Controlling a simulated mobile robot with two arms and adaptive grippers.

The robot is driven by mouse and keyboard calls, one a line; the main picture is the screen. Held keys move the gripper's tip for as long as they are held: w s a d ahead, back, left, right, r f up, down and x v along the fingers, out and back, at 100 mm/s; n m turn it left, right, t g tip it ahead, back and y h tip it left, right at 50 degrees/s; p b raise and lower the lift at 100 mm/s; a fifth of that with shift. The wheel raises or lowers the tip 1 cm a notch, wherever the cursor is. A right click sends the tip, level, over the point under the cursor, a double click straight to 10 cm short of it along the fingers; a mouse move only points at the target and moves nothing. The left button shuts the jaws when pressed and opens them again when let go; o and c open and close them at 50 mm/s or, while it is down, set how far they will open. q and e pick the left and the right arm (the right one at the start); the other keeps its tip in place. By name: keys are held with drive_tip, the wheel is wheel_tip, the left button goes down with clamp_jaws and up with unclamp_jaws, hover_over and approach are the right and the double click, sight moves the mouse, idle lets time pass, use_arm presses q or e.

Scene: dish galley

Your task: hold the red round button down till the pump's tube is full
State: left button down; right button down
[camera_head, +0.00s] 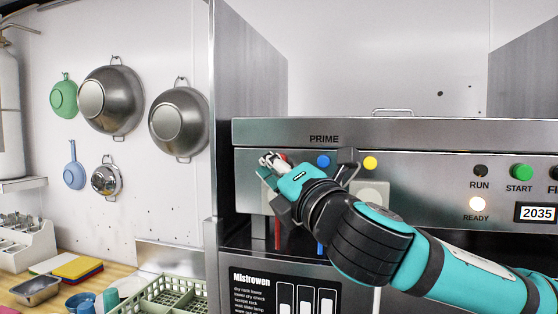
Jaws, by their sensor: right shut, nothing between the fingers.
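The red round button (283,157) is under the PRIME label on the steel machine front. Only a sliver of red shows, and my right gripper hides the rest. My right gripper (268,159) is shut and empty, with its fingertips at or just in front of the button. I cannot tell whether it touches or presses the button. A red tube (277,234) hangs below the gripper, and a blue tube (320,247) hangs to its right. I cannot tell how full the red tube is. My left gripper is not in view.
A blue button (323,161) and a yellow button (370,163) sit right of the red one. The READY lamp (477,204) is lit beside a green START button (521,172). A green dish rack (160,297) stands lower left. Bowls and strainers hang on the left wall.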

drive_tip(key=shift+w+d, duration=0.15)
drive_tip(key=shift+w, duration=0.2)
idle(0.3)
drive_tip(key=shift+s, duration=0.1)
idle(0.4)
drive_tip(key=shift+s+a, duration=0.25)
drive_tip(key=shift+s, duration=0.45)
drive_tip(key=shift+s+a, duration=0.1)
drive_tip(key=shift+s, duration=0.05)
drive_tip(key=s, duration=0.2)
drive_tip(key=s+a, duration=0.1)
drive_tip(key=s, duration=0.1)
drive_tip(key=shift+s+a+b, duration=0.2)
drive_tip(key=shift+s+b, duration=0.1)
drive_tip(key=shift+b, duration=0.1)
